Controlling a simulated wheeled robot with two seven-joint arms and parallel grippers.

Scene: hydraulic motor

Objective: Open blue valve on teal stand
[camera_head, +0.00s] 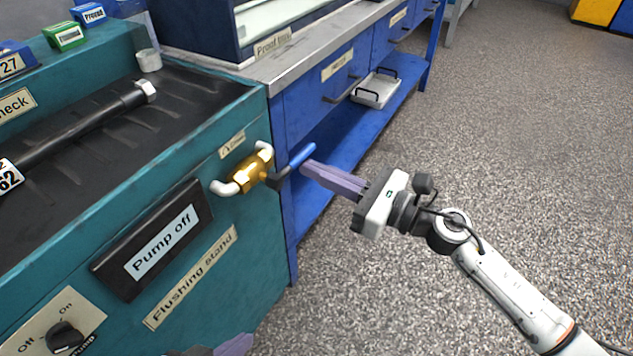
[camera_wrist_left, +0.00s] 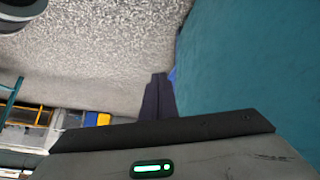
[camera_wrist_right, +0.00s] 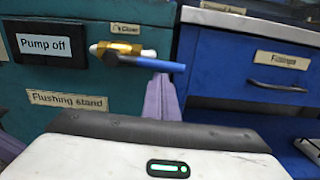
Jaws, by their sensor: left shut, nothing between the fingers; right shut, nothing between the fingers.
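The teal flushing stand (camera_head: 215,285) fills the left of the head view. On its right end is a brass valve (camera_head: 248,174) with white pipe ends. Its blue handle (camera_head: 302,155) sticks out to the right; it also shows in the right wrist view (camera_wrist_right: 160,64). My right gripper (camera_head: 304,168) is shut and empty, its purple fingertips right beside the handle; I cannot tell whether they touch it. My left gripper (camera_wrist_left: 158,78) is shut and empty, low by the stand's teal side; only its fingertips show at the bottom edge of the head view.
A "Pump off" display (camera_head: 152,240) and a pump knob (camera_head: 64,337) are on the stand's front. A blue workbench (camera_head: 330,110) stands just behind the valve, with a white tray (camera_head: 376,90) on its lower shelf. The grey floor to the right is clear.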

